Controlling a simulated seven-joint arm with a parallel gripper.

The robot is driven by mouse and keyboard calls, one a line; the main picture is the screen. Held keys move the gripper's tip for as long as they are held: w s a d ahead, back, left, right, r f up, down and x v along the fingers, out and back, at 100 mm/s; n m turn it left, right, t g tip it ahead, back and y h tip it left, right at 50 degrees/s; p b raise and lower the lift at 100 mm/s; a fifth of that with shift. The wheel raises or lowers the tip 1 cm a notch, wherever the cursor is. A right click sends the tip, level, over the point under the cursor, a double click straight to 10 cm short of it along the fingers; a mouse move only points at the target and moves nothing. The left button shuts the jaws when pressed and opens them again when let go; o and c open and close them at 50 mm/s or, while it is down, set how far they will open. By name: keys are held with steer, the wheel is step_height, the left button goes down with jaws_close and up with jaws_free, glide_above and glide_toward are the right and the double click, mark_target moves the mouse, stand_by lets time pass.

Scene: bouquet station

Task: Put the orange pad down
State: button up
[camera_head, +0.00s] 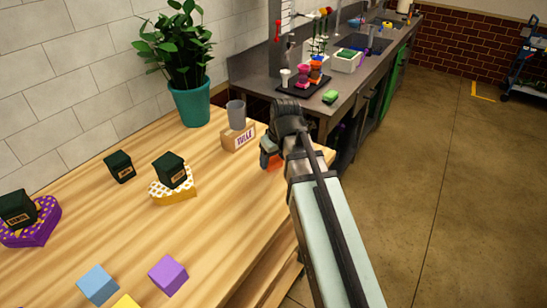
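My gripper (268,158) points down over the right end of the wooden table, and my arm hides much of it. A small orange patch, which looks like the orange pad (274,164), shows right at the fingertips, close to the table top. Most of the pad is hidden. I cannot tell whether the fingers are closed on it or whether it touches the table.
A potted plant (190,100), dark green blocks, heart-shaped boxes (178,190) and coloured cubes (168,275) stand farther left. A grey counter (300,112) lies behind.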

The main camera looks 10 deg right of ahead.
steer(key=o, duration=0.4)
steer(key=shift+o, duration=0.2)
steer(key=shift+r, duration=0.15)
steer(key=v, duration=1.2)
steer(key=shift+d, duration=0.1)
